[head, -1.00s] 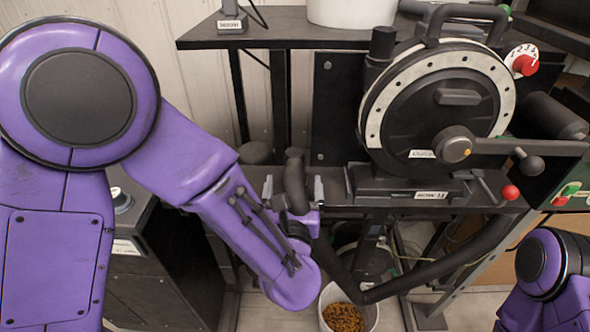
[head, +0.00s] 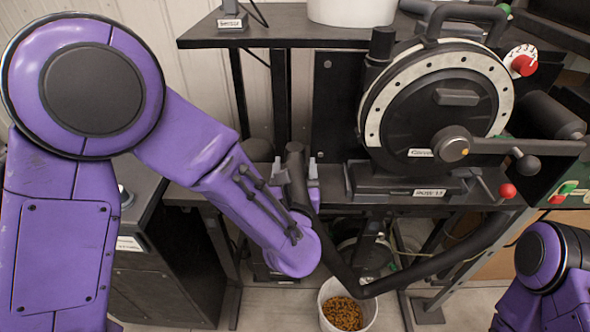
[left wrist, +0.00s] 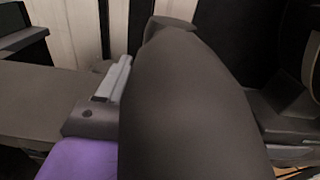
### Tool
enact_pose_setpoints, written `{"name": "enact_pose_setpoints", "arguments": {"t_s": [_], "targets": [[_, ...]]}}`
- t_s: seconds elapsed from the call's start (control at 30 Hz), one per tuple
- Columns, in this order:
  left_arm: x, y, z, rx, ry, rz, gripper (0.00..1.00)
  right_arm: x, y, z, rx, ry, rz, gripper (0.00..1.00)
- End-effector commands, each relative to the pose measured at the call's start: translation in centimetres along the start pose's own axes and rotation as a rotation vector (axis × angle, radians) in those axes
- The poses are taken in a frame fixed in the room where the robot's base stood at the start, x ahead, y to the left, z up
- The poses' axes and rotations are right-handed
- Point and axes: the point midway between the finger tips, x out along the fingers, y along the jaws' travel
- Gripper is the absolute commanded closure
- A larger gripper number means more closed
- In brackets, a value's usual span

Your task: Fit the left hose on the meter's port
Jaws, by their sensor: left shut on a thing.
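The seed meter (head: 437,110) is a round black drum with a pale, holed ring, standing on the bench at the right. A short black upright stub (head: 382,45) is at its upper left; I cannot tell whether it is the port. The left hose (head: 420,272) is thick and black, hanging in a bend below the bench. My left gripper (head: 296,175) is shut on the hose near its upper end, left of the meter and apart from it. In the left wrist view the hose (left wrist: 190,110) fills the middle, beside a pale finger. My right gripper is out of view.
A white bucket of brown grains (head: 345,308) stands on the floor below the hose. A shelf (head: 265,35) with a white container (head: 350,10) is above. A dark cabinet (head: 160,265) stands at left.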

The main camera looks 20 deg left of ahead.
Motion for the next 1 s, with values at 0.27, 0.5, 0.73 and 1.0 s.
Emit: {"name": "enact_pose_setpoints", "arguments": {"t_s": [0.27, 0.5, 0.73, 1.0], "targets": [[0.0, 0.0, 6.8, -0.01, -0.004, 0.0, 0.74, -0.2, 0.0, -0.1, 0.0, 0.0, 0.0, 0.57], [0.0, 0.0, 10.1, -0.004, -0.002, -0.001, 0.74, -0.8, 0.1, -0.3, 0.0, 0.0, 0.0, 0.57], [0.0, 0.0, 11.5, -0.003, -0.002, -0.001, 0.74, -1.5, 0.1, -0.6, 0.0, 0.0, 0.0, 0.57], [0.0, 0.0, 13.1, -0.004, -0.003, -0.001, 0.74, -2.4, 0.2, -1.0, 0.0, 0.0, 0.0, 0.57]]}}
